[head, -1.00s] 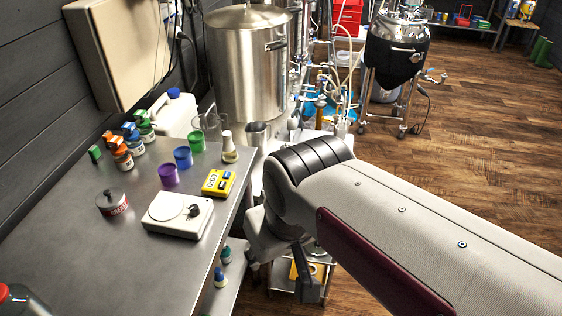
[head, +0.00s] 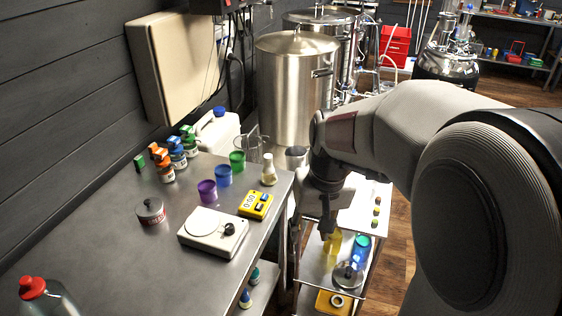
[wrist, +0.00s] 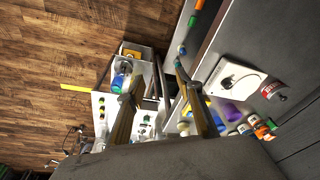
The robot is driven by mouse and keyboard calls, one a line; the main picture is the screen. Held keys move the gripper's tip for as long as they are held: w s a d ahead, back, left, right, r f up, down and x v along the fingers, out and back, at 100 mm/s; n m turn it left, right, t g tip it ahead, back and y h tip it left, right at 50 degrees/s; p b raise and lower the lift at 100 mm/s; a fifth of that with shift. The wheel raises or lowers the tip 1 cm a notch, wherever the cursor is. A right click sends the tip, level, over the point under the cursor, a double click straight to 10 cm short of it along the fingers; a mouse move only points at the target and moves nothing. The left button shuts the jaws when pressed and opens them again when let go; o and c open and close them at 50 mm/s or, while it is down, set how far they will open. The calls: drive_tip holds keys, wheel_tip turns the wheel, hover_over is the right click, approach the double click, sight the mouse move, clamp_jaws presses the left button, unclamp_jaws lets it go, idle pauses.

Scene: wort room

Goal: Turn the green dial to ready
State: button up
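No dial is clearly green to me in these frames. A white panel (head: 360,202) on the cart right of my gripper carries a short row of small greenish and yellowish knobs (head: 376,210), too small to read; they also show in the wrist view (wrist: 101,100).
The steel bench (head: 105,255) holds a yellow timer (head: 256,205), coloured cups, several small bottles and a grey-lidded tin (head: 150,211). A blue jar (head: 360,252) and a yellow item (head: 333,241) stand on the cart below my gripper. Steel kettles (head: 297,90) stand behind.

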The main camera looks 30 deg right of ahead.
drive_tip(key=w+d+f, duration=1)
drive_tip(key=w+d, duration=0.4)
drive_tip(key=w+d+r+n+t, duration=0.2)
drive_tip(key=w+d+n, duration=0.1)
drive_tip(key=w, duration=0.4)
drive_tip(key=shift+w+d+t, duration=0.3)
drive_tip(key=shift+d, duration=0.35)
drive_tip(key=shift+x, duration=3.85)
clamp_jaws()
